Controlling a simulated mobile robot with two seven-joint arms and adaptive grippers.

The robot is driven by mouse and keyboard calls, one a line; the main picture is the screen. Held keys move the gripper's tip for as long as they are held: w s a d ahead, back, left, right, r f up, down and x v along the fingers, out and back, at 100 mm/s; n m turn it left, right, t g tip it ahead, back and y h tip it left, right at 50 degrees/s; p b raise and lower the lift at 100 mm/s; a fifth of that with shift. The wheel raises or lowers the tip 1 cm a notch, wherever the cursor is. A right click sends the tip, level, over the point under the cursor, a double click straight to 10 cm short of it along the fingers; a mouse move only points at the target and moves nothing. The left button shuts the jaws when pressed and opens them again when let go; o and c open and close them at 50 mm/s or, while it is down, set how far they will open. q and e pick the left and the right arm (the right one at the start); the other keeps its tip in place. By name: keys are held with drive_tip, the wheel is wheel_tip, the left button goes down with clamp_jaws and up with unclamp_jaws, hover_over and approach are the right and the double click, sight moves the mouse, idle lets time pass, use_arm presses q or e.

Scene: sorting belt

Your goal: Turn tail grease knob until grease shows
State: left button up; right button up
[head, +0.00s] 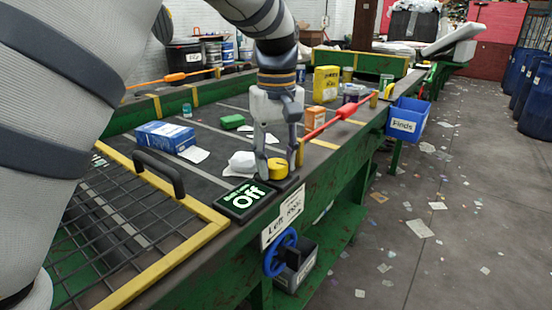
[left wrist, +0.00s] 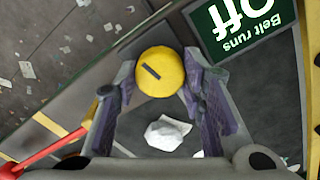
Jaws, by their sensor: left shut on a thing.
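The yellow round knob (head: 278,168) stands on a dark base at the near edge of the sorting belt, beside the display. My left gripper (head: 276,172) points down over it, shut with one finger on each side of the knob. In the left wrist view the knob (left wrist: 161,78) sits between the fingertips of my left gripper (left wrist: 160,70), and a dark slanted mark shows on its top. The knob's base and underside are mostly hidden. My right gripper is not in view.
A display (head: 245,200) reading "Off" is close beside the knob. A red lever (head: 335,122), crumpled white paper (head: 241,163) and a blue box (head: 165,136) are nearby. A yellow-framed mesh guard (head: 130,235) lies in front. A blue "Finds" bin (head: 407,118) hangs at the right edge.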

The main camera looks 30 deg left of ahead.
sight(276, 163)
use_arm(q)
drive_tip(key=shift+m, duration=0.7)
drive_tip(key=o, duration=1.2)
wheel_tip(276, 163, up, 12)
